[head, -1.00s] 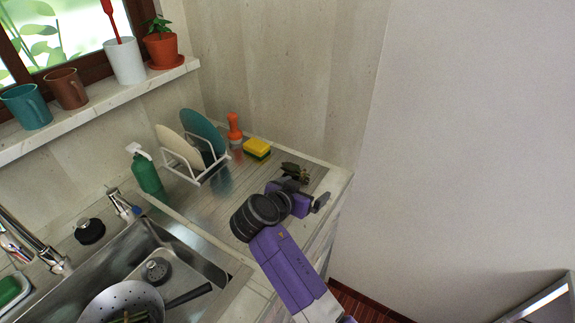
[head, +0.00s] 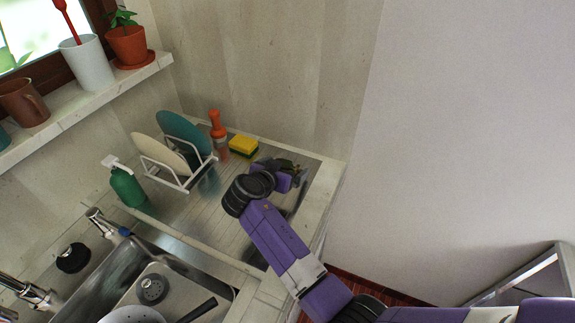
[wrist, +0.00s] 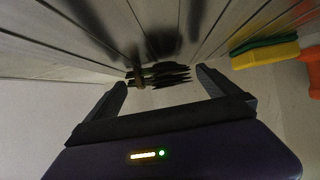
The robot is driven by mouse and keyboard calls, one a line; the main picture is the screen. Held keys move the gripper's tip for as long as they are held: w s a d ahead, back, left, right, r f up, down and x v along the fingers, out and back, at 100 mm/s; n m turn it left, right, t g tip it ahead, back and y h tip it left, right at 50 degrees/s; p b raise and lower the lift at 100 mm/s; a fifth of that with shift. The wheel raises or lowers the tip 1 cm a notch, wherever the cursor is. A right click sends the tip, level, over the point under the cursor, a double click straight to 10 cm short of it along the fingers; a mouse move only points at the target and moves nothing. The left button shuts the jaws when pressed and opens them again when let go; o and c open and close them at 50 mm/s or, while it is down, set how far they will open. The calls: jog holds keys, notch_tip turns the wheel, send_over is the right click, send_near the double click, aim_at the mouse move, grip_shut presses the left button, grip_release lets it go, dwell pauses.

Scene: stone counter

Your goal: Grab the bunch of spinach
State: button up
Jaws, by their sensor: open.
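In the head view the spinach (head: 291,167) shows only in part, behind my gripper near the counter's right end. My gripper (wrist: 160,88) is open and empty, with one finger to each side of the bunch in the wrist view. The bunch appears ahead of the fingertips, and I see no contact. In the head view my wrist hides the fingertips.
A dish rack (head: 180,180) with plates and a green soap bottle (head: 127,185) are to the left. The sink (head: 165,270) is at the lower left.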

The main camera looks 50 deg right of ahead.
jog(key=shift+x, duration=1.15)
jog(key=c, duration=1.1)
jog(key=shift+r, duration=0.1)
